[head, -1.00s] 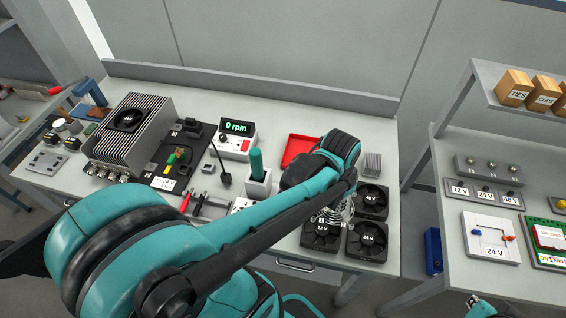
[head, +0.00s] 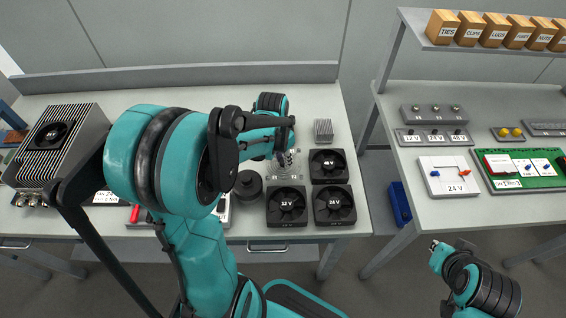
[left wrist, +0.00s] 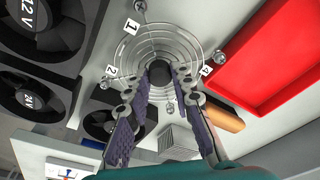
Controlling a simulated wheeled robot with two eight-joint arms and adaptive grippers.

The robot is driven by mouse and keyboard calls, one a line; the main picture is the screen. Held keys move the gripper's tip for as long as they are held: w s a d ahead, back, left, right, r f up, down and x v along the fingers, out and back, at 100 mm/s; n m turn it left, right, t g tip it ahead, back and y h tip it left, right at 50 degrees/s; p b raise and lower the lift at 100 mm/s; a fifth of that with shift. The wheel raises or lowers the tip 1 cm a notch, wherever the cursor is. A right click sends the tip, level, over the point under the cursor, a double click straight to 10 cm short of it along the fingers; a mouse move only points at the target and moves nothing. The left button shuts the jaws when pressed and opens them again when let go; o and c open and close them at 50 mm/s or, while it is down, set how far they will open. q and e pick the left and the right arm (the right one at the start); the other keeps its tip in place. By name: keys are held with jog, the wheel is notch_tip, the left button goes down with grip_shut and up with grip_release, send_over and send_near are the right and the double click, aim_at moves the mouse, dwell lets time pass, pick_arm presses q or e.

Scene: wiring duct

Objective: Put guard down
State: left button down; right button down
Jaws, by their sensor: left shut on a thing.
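The guard (left wrist: 150,40) is a round wire grille of concentric rings, seen between my fingers in the left wrist view. My left gripper (left wrist: 160,78) is shut on it near its dark centre. In the head view, my left gripper (head: 287,158) is at the back left of the fan group, and my arm and gripper hide most of the guard. My right gripper (head: 437,246) is at the lower right, too small to judge.
Black fans (head: 335,204) stand beside my left gripper, with another 12 V fan (head: 286,205) in front. A finned grey block (head: 323,130) is behind. A red tray (left wrist: 270,60) is close by in the wrist view. The right bench (head: 420,207) holds boards and switches.

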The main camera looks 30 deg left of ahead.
pick_arm(q)
jog(key=shift+f, duration=0.75)
jog(key=shift+r, duration=0.1)
jog(key=c, duration=1.3)
grip_release()
